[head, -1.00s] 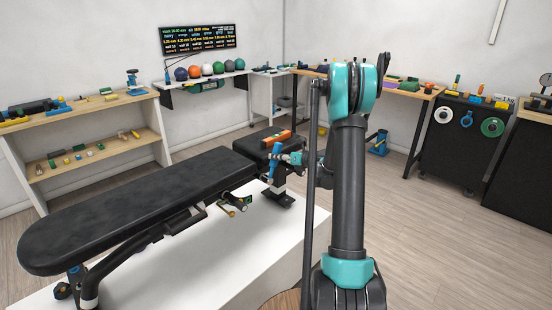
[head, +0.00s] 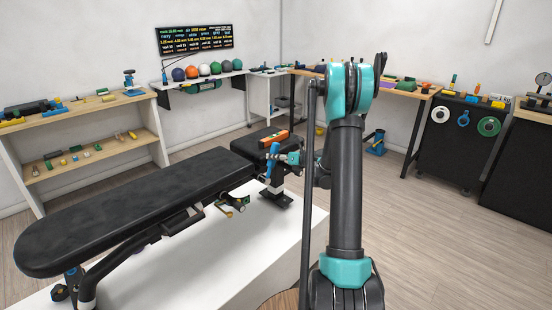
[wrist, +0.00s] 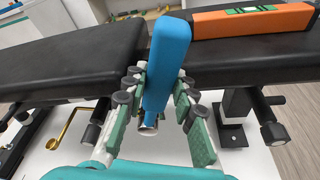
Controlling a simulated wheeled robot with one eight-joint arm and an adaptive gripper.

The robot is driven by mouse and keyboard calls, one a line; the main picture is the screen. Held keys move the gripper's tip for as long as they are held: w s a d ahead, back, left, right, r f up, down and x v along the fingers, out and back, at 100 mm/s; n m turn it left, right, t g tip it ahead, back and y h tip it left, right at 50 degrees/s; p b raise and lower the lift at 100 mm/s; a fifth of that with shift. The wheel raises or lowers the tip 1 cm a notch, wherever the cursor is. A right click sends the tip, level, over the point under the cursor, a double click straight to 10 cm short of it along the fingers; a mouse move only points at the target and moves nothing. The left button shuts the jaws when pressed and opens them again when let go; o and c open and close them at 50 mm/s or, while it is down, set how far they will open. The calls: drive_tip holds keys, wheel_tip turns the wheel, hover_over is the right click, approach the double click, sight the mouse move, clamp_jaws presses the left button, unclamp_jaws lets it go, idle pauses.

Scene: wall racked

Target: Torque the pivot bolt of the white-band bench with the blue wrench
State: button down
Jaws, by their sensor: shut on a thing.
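The black padded bench (head: 120,205) stretches from the lower left to the middle of the head view, on a white platform. My gripper (wrist: 158,82) is shut on the blue wrench (wrist: 167,60). In the head view, my gripper (head: 290,157) and the wrench (head: 271,161) are by the bench's right end, in front of the short pad. The wrench stands nearly upright, with its blue handle uppermost. A metallic part shows at its lower end between my fingers. The pivot bolt and any white band cannot be made out. I cannot tell whether the wrench touches the bolt.
An orange level (wrist: 253,20) lies on the short pad close to the wrench. A brass-coloured lever (wrist: 62,128) sticks out below the bench on the left. Shelves (head: 90,105) line the back-left wall; a black cabinet (head: 458,142) stands right. Floor to the right is open.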

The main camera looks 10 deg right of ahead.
idle(0.3)
drive_tip(key=s+d, duration=0.4)
drive_tip(key=s, duration=0.1)
drive_tip(key=shift+s, duration=0.25)
idle(0.5)
drive_tip(key=shift+a, duration=0.1)
